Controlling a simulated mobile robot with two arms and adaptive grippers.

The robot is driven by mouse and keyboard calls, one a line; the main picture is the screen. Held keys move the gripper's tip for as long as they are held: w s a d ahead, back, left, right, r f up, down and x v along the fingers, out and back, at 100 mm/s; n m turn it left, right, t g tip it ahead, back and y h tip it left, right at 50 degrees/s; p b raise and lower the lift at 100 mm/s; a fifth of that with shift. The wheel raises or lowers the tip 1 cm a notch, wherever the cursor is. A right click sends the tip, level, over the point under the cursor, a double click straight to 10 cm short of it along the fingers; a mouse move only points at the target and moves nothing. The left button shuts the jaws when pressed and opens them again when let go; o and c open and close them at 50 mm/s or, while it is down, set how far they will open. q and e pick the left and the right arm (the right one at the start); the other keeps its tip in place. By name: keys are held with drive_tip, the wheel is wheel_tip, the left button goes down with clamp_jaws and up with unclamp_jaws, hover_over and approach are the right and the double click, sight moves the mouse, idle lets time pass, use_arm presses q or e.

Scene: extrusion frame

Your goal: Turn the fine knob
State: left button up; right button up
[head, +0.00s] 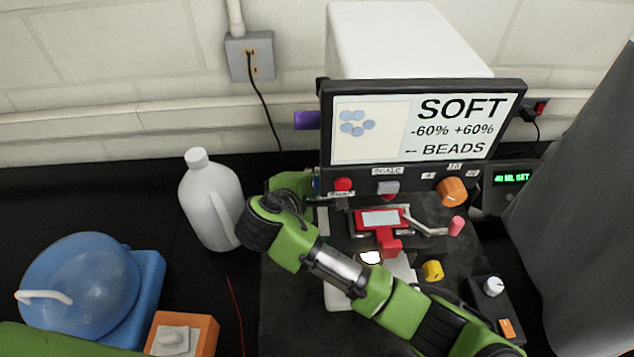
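No label reading "fine" is legible, so I cannot tell which knob is the fine knob. An orange knob (452,191) sits at the right of the control panel under the screen. A yellow knob (432,271) sits lower on the dark base, and a silver-white knob (493,286) is on a small black box at right. My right arm reaches in from the lower right across the base. Its gripper (318,190) is at the panel's left end, left of the red button (343,184); the wrist largely hides its fingers. My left gripper is not in view.
The screen (465,127) reads SOFT, -60% +60%, BEADS. A red clamp-like stage (382,222) with a pink-tipped lever stands centrally. A white jug (209,200) is left of the arm. A blue round container (80,285) and orange box (182,335) are lower left. A grey drape (590,200) bounds the right.

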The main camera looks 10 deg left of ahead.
drive_tip(key=o, duration=1.1)
drive_tip(key=shift+d+f, duration=0.1)
drive_tip(key=shift+w, duration=0.15)
drive_tip(key=v, duration=0.7)
drive_tip(key=shift+s, duration=0.3)
